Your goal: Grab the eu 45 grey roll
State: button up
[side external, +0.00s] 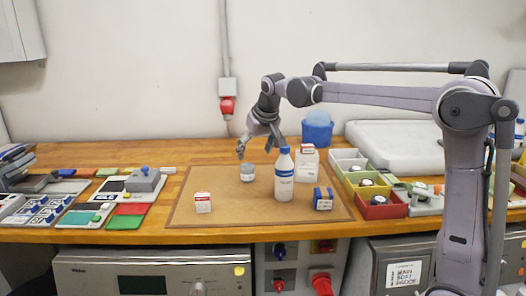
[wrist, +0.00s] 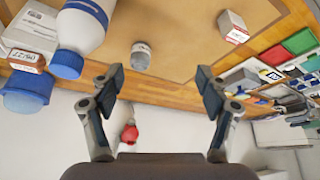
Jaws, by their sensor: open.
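A short grey cylinder with a pale band (side external: 247,173), which looks like the grey roll, stands on the brown mat (side external: 225,215). It also shows in the wrist view (wrist: 141,56); I cannot read any size on it. My gripper (side external: 257,150) is open and empty, above the mat and near the roll, apart from it. In the wrist view my open fingers (wrist: 158,78) show the roll beyond them, slightly left of the middle between the tips. Nothing hides the roll there.
A white bottle with blue cap (side external: 284,178) stands right of the roll, before a white box (side external: 307,163). A blue box (side external: 323,198) and a small red-and-white box (side external: 203,202) are also on the mat. Coloured bins (side external: 380,209) stand at right. The mat's front middle is clear.

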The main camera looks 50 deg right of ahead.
jog(key=m+g, duration=0.1)
jog(key=m, duration=0.1)
send_near(247, 165)
jog(key=f, duration=0.1)
jog(key=shift+h, duration=0.4)
jog(key=x, duration=0.5)
jog(key=shift+f, duration=0.35)
jog(key=shift+x, duration=2.7)
jog(key=shift+w+a, duration=0.1)
jog(key=shift+a, duration=0.05)
jog(key=c, duration=1.3)
